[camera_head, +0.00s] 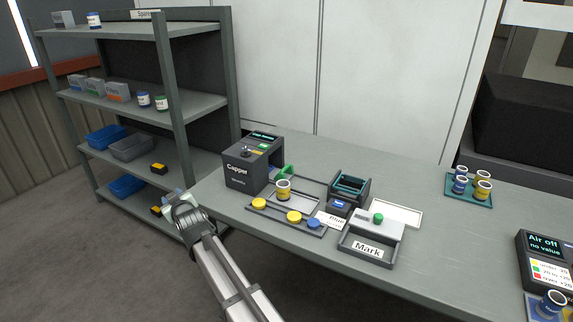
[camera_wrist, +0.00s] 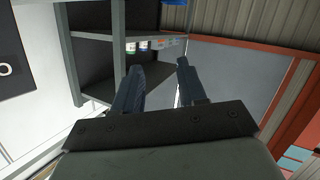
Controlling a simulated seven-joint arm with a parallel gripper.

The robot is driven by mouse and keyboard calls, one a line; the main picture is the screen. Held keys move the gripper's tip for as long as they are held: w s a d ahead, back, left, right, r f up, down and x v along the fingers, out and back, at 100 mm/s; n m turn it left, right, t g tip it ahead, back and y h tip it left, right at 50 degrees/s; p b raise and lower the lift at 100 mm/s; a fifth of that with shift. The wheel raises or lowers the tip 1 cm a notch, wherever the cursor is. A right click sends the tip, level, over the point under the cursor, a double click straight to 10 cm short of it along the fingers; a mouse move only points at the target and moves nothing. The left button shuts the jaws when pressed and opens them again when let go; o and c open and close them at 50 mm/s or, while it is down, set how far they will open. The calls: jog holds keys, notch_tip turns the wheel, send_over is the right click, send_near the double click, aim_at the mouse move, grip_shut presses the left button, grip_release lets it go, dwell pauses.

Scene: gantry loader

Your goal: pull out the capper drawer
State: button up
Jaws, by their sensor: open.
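The capper (camera_head: 247,172) is a dark box with a small lit display on top, standing at the left end of the grey table in the head view. A green part (camera_head: 286,171) sticks out at its right side; I cannot tell whether it belongs to the drawer. My gripper (camera_head: 181,198) is left of the capper, beyond the table's left edge and apart from the capper. In the wrist view, my gripper (camera_wrist: 160,66) has its two fingers spread with nothing between them. The capper does not clearly show in the wrist view.
A yellow-banded cup (camera_head: 283,190) stands beside the capper, behind a strip with yellow and blue discs (camera_head: 290,217). A Mark device (camera_head: 372,238) stands to the right. A shelf rack (camera_head: 172,110) stands close behind my gripper. The table's middle right (camera_head: 440,232) is clear.

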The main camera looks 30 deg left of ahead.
jog(key=w+d+r+m+h, duration=0.2)
jog(key=w+r+m, duration=0.3)
jog(key=w, duration=0.4)
jog(key=w+d+r+m+t+h, duration=0.1)
jog(key=w+d+r+m+h, duration=0.1)
jog(key=w+r+m, duration=0.3)
jog(key=w+d+r+m+t+h, duration=0.1)
jog(key=w+d+r+m, duration=0.2)
jog(key=w, duration=1.1)
jog(key=shift+d+r+m+h, duration=0.25)
jog(key=shift+r+m+h, duration=0.15)
jog(key=shift+r+m, duration=0.7)
jog(key=w+d+r+m+h, duration=0.2)
jog(key=w+d+h, duration=0.1)
jog(key=w+d, duration=0.15)
jog(key=n+g+h, duration=0.1)
jog(key=g+h, duration=0.2)
jog(key=g, duration=0.6)
send_over(286, 167)
jog(key=d, duration=0.3)
notch_tip(286, 167, down, 5)
jog(key=a+f, duration=0.1)
jog(key=f, duration=0.7)
jog(key=a+f, duration=0.1)
jog(key=f, duration=0.4)
jog(key=shift+s+a, duration=0.1)
jog(key=shift+a, duration=0.25)
jog(key=shift+c, duration=0.2)
grip_shut()
